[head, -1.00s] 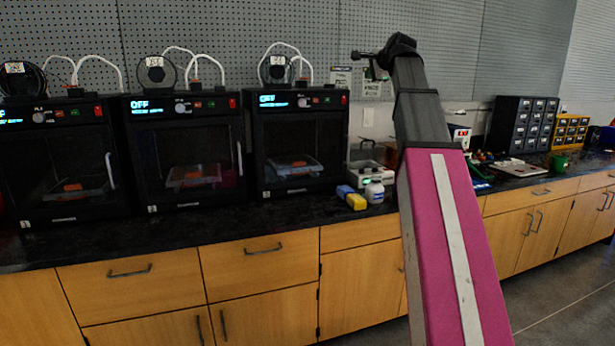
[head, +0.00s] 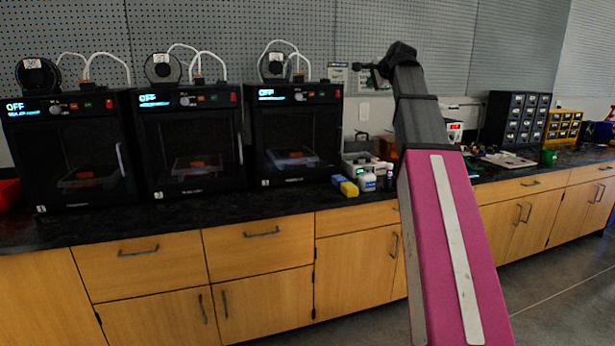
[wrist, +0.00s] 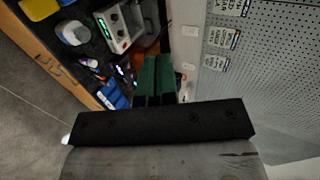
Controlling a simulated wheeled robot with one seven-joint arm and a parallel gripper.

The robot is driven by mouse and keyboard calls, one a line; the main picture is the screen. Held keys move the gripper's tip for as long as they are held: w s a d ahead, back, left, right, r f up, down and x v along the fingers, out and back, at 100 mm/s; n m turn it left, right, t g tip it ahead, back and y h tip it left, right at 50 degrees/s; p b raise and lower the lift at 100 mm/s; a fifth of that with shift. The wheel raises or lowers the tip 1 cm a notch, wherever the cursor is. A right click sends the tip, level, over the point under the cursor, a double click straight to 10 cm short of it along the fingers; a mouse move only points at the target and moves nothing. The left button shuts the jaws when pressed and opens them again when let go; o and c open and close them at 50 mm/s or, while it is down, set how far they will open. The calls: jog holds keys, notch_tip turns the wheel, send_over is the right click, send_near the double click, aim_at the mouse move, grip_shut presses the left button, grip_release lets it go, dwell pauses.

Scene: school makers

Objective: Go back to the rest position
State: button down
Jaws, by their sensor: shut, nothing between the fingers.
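My gripper (wrist: 156,62) shows in the wrist view as two dark green fingers side by side, closed together with nothing between them. In the head view my arm rises from the lower right, with its dark end (head: 372,67) held up in front of the pegboard wall, above counter height. The fingers are too small to make out clearly there. The gripper appears clear of the counter (head: 285,205) and everything on it.
Black 3D printers (head: 195,140) stand in a row on the counter, displays reading OFF. Dark drawer bins (head: 517,119) stand right. Grey floor (head: 560,290) is open at lower right.

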jog(key=s+a+f+n+g+h, duration=0.1)
jog(key=s+f+n+g, duration=0.2)
jog(key=f, duration=1.7)
jog(key=s+a+f+n+g+h, duration=0.1)
jog(key=s+f+n+g, duration=0.2)
jog(key=f, duration=1.6)
jog(key=s+f+n+g+h, duration=0.1)
jog(key=s+f+n+g, duration=0.2)
jog(key=s+f, duration=0.8)
jog(key=s+a+f+n+g, duration=0.1)
jog(key=s+f+n, duration=0.3)
jog(key=s+f, duration=0.8)
notch_tip(320, 180, down, 6)
jog(key=shift+a+f+n+g+h, duration=0.2)
jog(key=shift+n+g+h, duration=0.2)
jog(key=shift+g, duration=0.5)
